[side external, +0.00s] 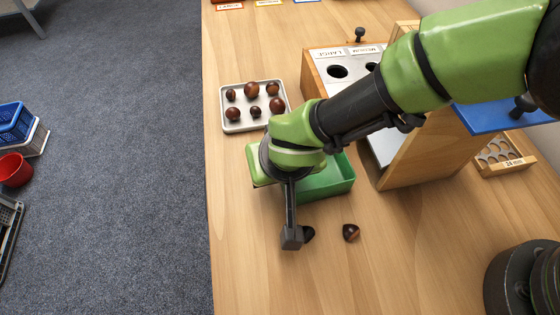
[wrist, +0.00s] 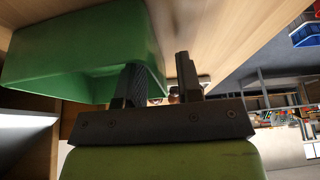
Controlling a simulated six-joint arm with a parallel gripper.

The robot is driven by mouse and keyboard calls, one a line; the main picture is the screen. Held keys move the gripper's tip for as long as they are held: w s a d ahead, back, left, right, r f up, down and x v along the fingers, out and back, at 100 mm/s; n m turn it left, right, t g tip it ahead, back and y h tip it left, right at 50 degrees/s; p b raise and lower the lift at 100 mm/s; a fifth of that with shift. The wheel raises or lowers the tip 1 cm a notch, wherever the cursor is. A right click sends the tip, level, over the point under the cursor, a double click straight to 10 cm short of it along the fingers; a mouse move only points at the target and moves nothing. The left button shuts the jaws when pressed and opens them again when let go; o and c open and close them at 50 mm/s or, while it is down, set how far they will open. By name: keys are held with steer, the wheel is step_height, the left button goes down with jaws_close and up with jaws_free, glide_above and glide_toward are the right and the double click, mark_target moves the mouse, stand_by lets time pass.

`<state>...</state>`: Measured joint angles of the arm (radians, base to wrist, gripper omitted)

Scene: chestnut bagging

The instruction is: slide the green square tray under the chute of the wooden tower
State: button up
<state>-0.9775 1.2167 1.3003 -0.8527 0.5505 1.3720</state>
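The green square tray (side external: 335,182) lies on the table in front of the wooden tower (side external: 425,155), partly hidden by my arm in the side view. It also shows in the wrist view (wrist: 60,55), filling the upper left. The pale metal chute (side external: 383,148) shows low on the tower, beyond the tray. My gripper (side external: 291,236) points down at the tray's near left side. In the wrist view its two fingers (wrist: 158,82) stand apart, with the tray's side wall by the left finger. I cannot tell whether they touch it.
A white tray (side external: 240,127) with several chestnuts lies behind my wrist. Two loose chestnuts, one dark (side external: 308,233) and one brown (side external: 351,232), lie near my gripper. A wooden sizing board (side external: 505,160) is at the right. The table's left edge is close; its front is mostly clear.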

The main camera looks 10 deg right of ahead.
jaws_close()
steer(key=shift+d, duration=2.1)
jaws_free()
steer(key=shift+r, duration=0.1)
steer(key=v, duration=0.9)
steer(key=shift+r, duration=0.35)
steer(key=shift+s, duration=0.15)
